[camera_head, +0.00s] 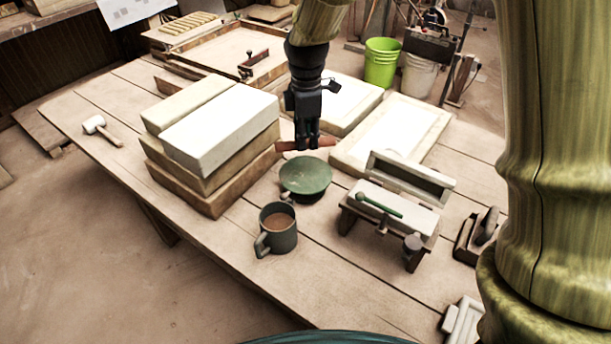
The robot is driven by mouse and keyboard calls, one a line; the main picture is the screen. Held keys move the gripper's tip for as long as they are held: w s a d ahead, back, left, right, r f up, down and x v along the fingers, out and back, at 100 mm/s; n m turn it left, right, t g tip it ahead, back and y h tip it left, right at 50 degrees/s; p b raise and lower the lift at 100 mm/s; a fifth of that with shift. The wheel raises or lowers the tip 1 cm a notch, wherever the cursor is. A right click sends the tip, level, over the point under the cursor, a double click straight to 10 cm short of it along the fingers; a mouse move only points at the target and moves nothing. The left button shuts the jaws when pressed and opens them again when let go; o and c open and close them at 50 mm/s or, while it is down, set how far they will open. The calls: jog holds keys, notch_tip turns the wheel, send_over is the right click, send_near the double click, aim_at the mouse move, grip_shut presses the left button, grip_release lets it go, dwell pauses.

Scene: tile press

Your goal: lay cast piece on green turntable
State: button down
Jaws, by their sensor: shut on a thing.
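The green turntable (305,176) is a round disc on the table, left of the tile press and behind a mug. My gripper (306,143) points down just behind and above the turntable. It is shut on a reddish-brown cast piece (325,142), a flat, narrow bar that sticks out to both sides of the fingers. The cast piece appears in the air above the far side of the turntable; its exact height is hard to tell. The fingers hide its middle.
A dark mug (278,232) with brown liquid stands close in front of the turntable. Stacked pale blocks (221,130) rise at left. The tile press (391,210) with a green-handled tool stands at right. Trays (392,133) lie behind. The front left tabletop is clear.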

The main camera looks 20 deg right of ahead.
aim_at(306, 173)
notch_tip(306, 173, down, 10)
jog(key=shift+r, duration=0.25)
dwell(0.3)
jog(key=c, duration=1.2)
grip_release()
jog(key=shift+f, duration=0.1)
notch_tip(306, 173, up, 12)
jog(key=shift+r, duration=0.15)
